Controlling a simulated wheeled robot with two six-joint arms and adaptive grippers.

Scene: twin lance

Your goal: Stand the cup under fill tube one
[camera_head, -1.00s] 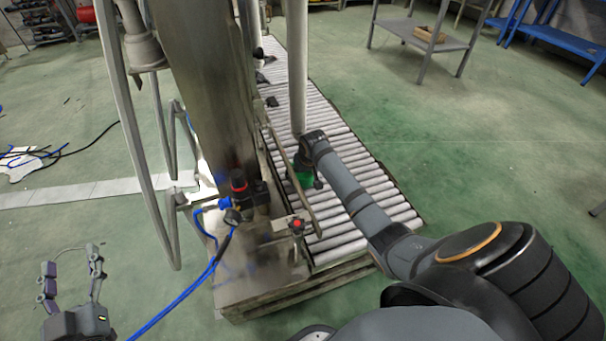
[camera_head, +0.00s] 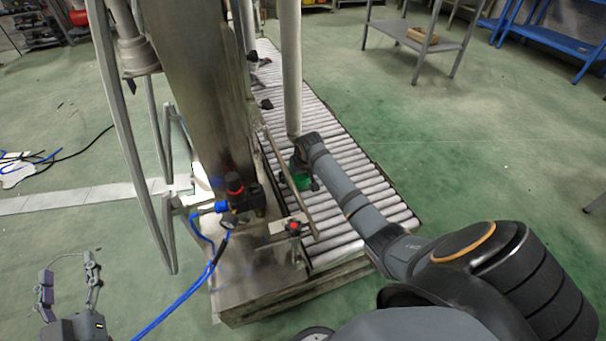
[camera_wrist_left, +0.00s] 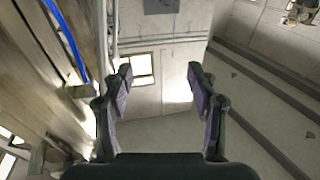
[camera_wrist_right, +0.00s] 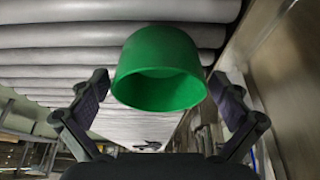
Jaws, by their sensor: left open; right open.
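The green cup (camera_head: 302,182) is on the roller conveyor, partly hidden by my right gripper (camera_head: 300,170). In the right wrist view the cup (camera_wrist_right: 162,62) lies between the fingertips of the right gripper (camera_wrist_right: 159,82), with visible gaps on both sides. These fingers are open. Its open mouth faces the lower part of that picture, with rollers behind it. A pale vertical tube (camera_head: 291,70) comes down near the right wrist; whether it is fill tube one I cannot tell. My left gripper (camera_head: 68,272) is open and empty at lower left; its fingers (camera_wrist_left: 158,82) also show in the left wrist view.
The roller conveyor (camera_head: 350,200) runs beside a steel machine column (camera_head: 190,80). A side rail (camera_head: 290,185), a valve with a red knob (camera_head: 293,227) and a blue hose (camera_head: 185,308) are close by. Green floor lies open to the right.

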